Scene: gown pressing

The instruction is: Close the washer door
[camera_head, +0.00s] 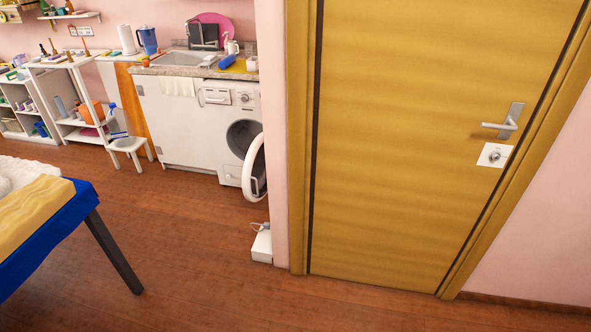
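The white washer (221,138) stands under the right end of the counter, against the back wall. Its round door (249,172) is open and swung out to the right of the drum opening (240,137), which shows dark. The wall edge lies close to the right of the door. My gripper is not in view.
A white box (262,245) sits on the floor by the wall corner, in front of the washer. A white stool (129,146) stands left of the counter. A table with blue cloth (62,222) is at the left. The wooden floor (190,235) between is clear. A yellow door (420,130) is shut at the right.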

